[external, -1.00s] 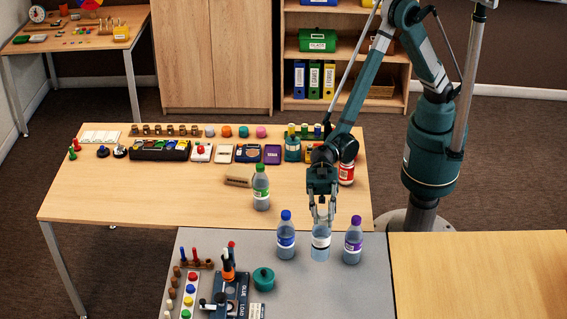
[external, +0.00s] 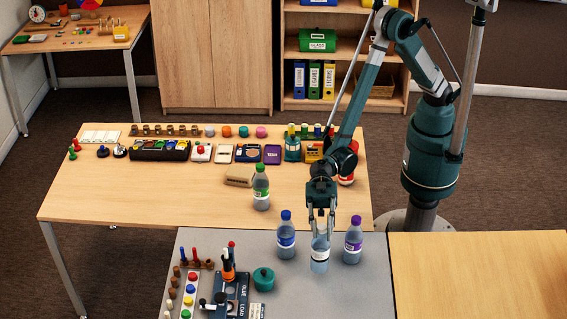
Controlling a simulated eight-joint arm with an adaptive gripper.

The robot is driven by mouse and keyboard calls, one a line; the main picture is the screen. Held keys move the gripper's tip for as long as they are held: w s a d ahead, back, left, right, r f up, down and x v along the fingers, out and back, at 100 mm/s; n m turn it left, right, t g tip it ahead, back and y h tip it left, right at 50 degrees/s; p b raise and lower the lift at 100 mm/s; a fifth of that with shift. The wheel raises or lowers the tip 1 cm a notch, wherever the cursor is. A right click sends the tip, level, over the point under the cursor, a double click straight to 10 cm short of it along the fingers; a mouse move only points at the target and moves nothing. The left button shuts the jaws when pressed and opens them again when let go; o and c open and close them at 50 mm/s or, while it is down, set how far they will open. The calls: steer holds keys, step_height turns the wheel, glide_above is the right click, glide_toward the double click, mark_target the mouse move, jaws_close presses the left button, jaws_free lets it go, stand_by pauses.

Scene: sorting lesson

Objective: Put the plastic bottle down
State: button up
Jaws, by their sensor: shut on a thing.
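A clear plastic bottle (external: 320,262) with a white label is upright over the grey table (external: 340,295), between two other bottles. My gripper (external: 321,233) points down from above and is shut on its upper part; the fingers hide its cap area. I cannot tell whether its base touches the grey surface. A blue-capped bottle (external: 286,240) stands just to its left and a purple-capped bottle (external: 353,243) just to its right, both upright and apart from it.
A green-capped bottle (external: 261,190) stands on the wooden table (external: 120,200) behind. A teal pot (external: 263,279) and a blue board (external: 234,290) with tools lie left on the grey table. The grey surface in front of the bottles is clear.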

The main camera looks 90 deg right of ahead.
mark_target(321, 237)
steer(key=shift+f+b, duration=0.5)
steer(key=shift+f, duration=1.45)
steer(key=o, duration=0.8)
steer(key=shift+c, duration=0.2)
steer(key=shift+d, duration=0.1)
steer(key=d+p, duration=0.1)
steer(key=d, duration=1)
steer(key=shift+d+p, duration=0.35)
steer(key=shift+d, duration=0.05)
